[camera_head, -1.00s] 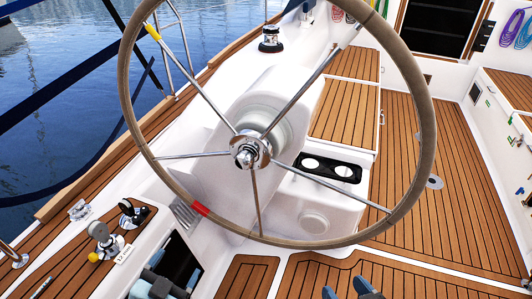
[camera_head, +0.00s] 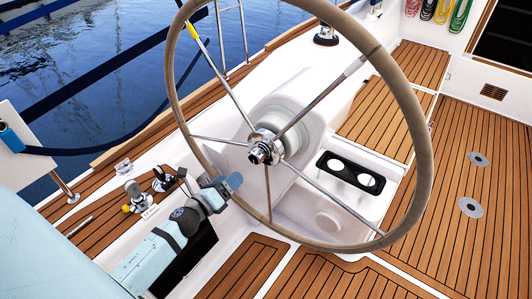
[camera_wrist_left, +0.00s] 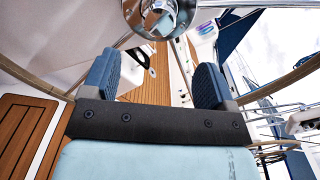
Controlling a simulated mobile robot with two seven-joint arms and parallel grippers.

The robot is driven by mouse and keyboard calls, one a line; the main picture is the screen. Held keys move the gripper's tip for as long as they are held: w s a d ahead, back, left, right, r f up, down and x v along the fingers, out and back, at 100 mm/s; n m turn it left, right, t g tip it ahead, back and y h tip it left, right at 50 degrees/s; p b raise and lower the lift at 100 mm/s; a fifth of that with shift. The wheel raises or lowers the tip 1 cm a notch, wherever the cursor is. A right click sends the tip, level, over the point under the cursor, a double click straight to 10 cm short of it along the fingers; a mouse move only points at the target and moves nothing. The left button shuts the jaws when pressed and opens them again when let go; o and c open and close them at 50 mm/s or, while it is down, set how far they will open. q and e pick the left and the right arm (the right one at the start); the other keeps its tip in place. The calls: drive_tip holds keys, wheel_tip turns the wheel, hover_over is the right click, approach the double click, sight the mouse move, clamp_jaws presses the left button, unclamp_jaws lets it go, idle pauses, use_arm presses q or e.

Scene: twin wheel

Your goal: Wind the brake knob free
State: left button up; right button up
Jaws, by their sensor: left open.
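The chrome brake knob (camera_head: 258,155) sits at the hub of the steering wheel (camera_head: 421,130). In the left wrist view a shiny round chrome part (camera_wrist_left: 146,14), apparently this knob, is cut by the top edge, ahead of the fingers. My left gripper (camera_head: 226,187) is below and left of the knob in the head view, apart from it. Its two blue fingers stand wide apart in the wrist view (camera_wrist_left: 155,82), with nothing between them. My right gripper is not in view.
Wheel spokes (camera_head: 335,207) and the rim surround the hub. The white pedestal (camera_head: 305,105) stands behind it, with a black cup holder (camera_head: 350,174) at right. Levers (camera_head: 136,195) stand on the side deck at left. Open teak floor (camera_head: 465,165) lies to the right.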

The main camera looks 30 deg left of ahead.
sight(252, 158)
use_arm(q)
drive_tip(key=w, duration=0.8)
drive_tip(key=w+d, duration=0.1)
drive_tip(key=w, duration=0.3)
drive_tip(key=shift+w+p, duration=0.4)
drive_tip(key=shift+c, duration=0.3)
drive_tip(key=c, duration=0.9)
